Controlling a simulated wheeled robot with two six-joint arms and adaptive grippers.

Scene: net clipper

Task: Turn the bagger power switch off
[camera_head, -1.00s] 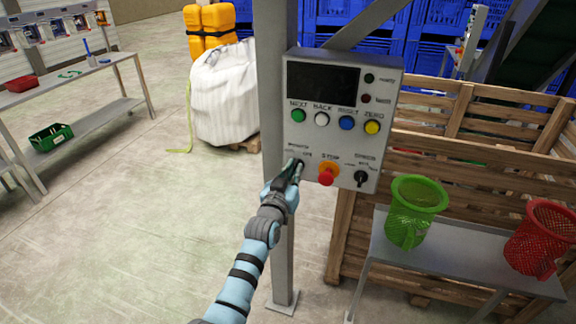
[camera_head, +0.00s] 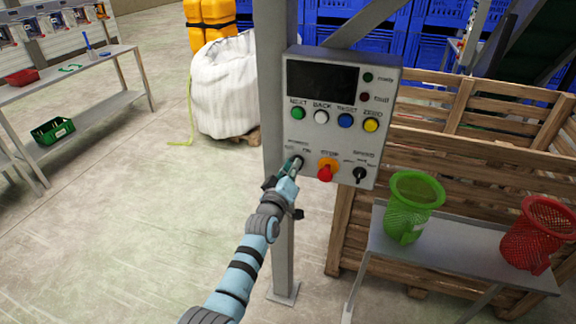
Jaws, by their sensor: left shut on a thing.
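The bagger control panel (camera_head: 322,140) is a grey box on a grey post, with a dark screen and a row of coloured buttons. My left gripper (camera_head: 293,165) is at its lower left corner, shut on the power switch there. The gripper hides most of the switch, so its position cannot be told. To the right on the same row are the red stop button (camera_head: 325,173) on an orange base and a black speed knob (camera_head: 360,175). My right gripper is not in view.
A grey table (camera_head: 440,250) with a green basket (camera_head: 412,205) and a red basket (camera_head: 538,235) stands at the right, before a wooden crate (camera_head: 480,150). A white sack (camera_head: 226,90) stands behind the post.

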